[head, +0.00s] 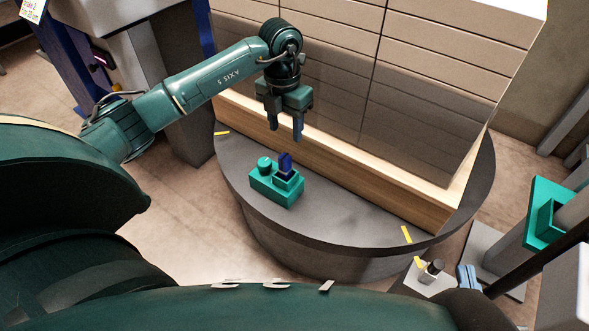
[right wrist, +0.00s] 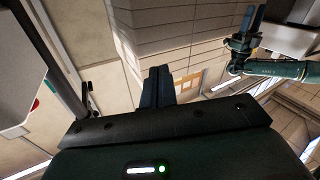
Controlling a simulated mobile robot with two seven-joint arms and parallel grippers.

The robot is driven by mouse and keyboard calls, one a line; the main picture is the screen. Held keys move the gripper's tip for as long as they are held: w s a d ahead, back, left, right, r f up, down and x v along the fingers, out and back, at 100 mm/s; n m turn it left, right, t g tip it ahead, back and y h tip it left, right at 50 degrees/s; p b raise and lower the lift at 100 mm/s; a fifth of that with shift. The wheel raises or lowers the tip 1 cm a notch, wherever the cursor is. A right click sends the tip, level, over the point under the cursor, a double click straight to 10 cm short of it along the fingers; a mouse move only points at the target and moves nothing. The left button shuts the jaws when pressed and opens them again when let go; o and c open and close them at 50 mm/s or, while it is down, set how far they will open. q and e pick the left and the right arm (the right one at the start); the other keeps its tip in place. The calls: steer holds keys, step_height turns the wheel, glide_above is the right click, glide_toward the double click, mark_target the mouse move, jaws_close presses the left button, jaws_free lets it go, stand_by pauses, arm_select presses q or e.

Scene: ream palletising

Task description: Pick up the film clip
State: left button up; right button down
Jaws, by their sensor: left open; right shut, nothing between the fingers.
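A small dark blue piece (head: 285,163), likely the film clip, stands upright in a square pocket of a teal holder (head: 262,190) on the round grey turntable top. My left gripper (head: 285,130) is open and empty, pointing down above the blue piece and apart from it. My left gripper also shows in the right wrist view (right wrist: 250,22). My right gripper (right wrist: 158,85) is shut with nothing between its fingers, away from the holder. The holder and blue piece are not visible in the right wrist view.
A tall stack of brown reams (head: 410,90) on a wooden pallet (head: 340,165) stands right behind the holder. A teal round knob (head: 264,164) rises from the holder beside the blue piece. Yellow corner marks (head: 406,234) lie on the grey top (head: 340,228). Its front part is clear.

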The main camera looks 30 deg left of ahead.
mark_target(285, 157)
arm_select(q)
steer(key=f, duration=0.2)
steer(key=f+b, duration=0.1)
steer(key=f, duration=0.1)
steer(key=f+b, duration=0.1)
steer(key=f, duration=0.2)
steer(key=shift+a, duration=0.3)
step_height(285, 157, down, 6)
steer(key=shift+r+b, duration=0.1)
steer(key=shift+b, duration=1.1)
arm_select(e)
steer(key=shift+a+t+y, duration=0.5)
steer(key=shift+a+y, duration=0.1)
steer(key=shift+y, duration=0.2)
arm_select(q)
steer(key=shift+c, duration=0.2)
steer(key=c, duration=1)
